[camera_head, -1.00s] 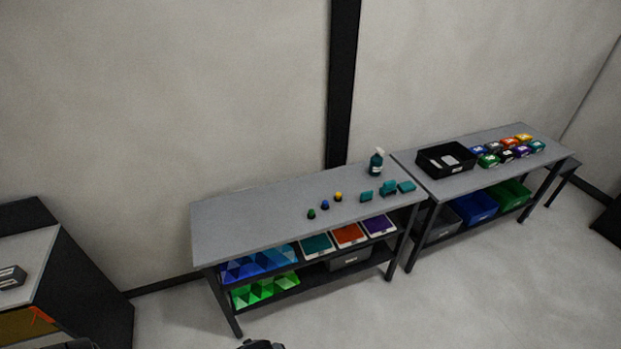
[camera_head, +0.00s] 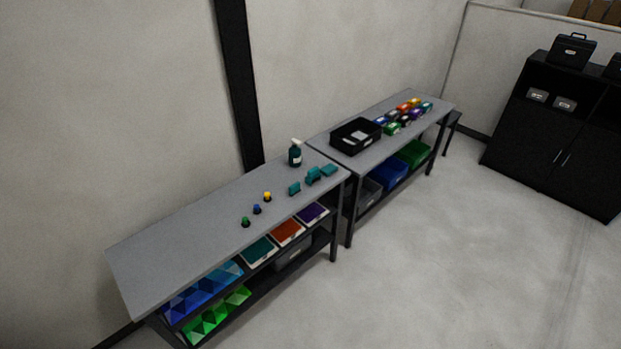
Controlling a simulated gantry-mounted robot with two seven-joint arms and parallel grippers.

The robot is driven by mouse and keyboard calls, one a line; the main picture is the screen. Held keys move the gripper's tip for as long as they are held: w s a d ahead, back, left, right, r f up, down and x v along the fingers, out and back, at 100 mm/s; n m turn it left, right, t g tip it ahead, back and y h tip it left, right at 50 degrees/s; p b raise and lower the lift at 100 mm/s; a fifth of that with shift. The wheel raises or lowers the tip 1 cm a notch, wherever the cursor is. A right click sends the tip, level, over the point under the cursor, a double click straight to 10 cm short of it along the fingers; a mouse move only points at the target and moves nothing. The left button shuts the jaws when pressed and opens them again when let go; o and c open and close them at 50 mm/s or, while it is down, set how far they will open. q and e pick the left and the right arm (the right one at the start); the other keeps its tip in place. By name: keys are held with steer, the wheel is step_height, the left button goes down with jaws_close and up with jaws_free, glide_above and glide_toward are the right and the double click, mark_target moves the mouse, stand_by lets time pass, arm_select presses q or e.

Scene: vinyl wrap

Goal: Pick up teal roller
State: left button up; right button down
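Several small teal pieces lie near the right end of the nearer grey table (camera_head: 185,237). One teal block (camera_head: 294,188) is on the left, a taller teal piece (camera_head: 313,175) is in the middle, and a flat teal piece (camera_head: 329,170) is on the right. They are too small to tell for certain which is the roller. A dark teal spray bottle (camera_head: 295,156) stands upright behind them. Neither of my grippers shows in this view.
Small green, blue and yellow-topped pieces (camera_head: 257,209) stand left of the teal ones. A second table holds a black bin (camera_head: 356,136) and several coloured boxes. A black cabinet (camera_head: 553,145) stands at the right. The floor (camera_head: 430,270) in front of the tables is clear.

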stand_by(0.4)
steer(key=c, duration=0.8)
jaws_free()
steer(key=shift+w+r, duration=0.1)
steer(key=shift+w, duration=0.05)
